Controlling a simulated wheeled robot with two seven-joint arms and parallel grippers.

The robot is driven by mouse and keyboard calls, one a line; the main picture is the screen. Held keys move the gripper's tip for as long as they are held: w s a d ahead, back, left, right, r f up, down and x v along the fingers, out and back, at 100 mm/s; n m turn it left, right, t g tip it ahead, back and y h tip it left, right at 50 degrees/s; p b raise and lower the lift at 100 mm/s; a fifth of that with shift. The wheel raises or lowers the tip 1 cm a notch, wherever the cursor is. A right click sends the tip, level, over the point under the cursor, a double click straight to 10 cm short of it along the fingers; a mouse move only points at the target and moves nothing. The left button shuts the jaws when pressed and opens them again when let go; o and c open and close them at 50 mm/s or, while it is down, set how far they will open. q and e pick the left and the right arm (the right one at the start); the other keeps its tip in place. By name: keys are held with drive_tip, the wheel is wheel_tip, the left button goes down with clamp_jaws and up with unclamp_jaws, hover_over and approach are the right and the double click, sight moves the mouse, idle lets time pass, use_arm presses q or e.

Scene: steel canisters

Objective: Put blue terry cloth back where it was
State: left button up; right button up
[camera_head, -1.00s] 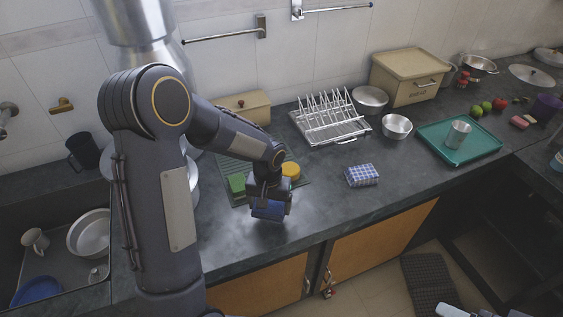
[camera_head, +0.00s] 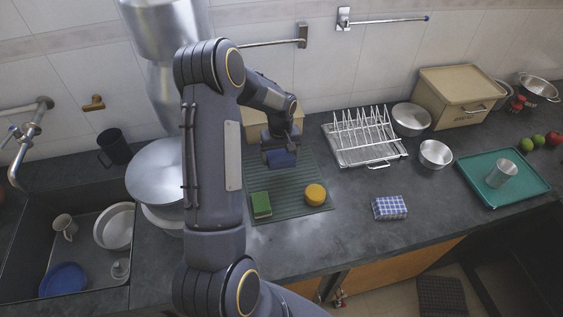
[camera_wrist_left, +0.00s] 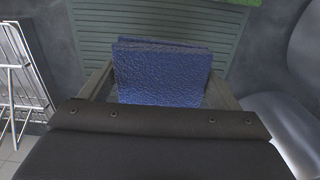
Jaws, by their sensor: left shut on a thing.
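The blue terry cloth (camera_head: 281,158) is folded and held in my left gripper (camera_head: 281,150), above the back part of the green ribbed mat (camera_head: 291,207). In the left wrist view the cloth (camera_wrist_left: 160,75) sits between the two fingers of my left gripper (camera_wrist_left: 160,92), with the ribbed mat (camera_wrist_left: 90,35) below and behind it. A green sponge (camera_head: 261,205) and a round yellow sponge (camera_head: 315,194) lie on the front part of the mat. My right gripper is not in view.
A wire dish rack (camera_head: 365,140) stands right of the mat. A blue checked cloth (camera_head: 389,207) lies on the counter. A beige box (camera_head: 258,124) is behind my left gripper, and a large steel pot (camera_head: 155,172) is left of the mat.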

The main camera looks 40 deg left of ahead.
sight(281, 156)
use_arm(q)
drive_tip(key=w+f, duration=0.1)
drive_tip(key=a+f+b, duration=0.1)
drive_tip(key=f, duration=0.1)
drive_tip(key=w+a+f, duration=0.1)
drive_tip(key=shift+w+f, duration=0.25)
drive_tip(key=shift+w, duration=0.1)
wheel_tip(281, 156, down, 3)
drive_tip(key=shift+a+f+b, duration=0.1)
drive_tip(key=shift+b, duration=0.85)
drive_tip(key=o, duration=0.8)
drive_tip(key=shift+o, duration=0.2)
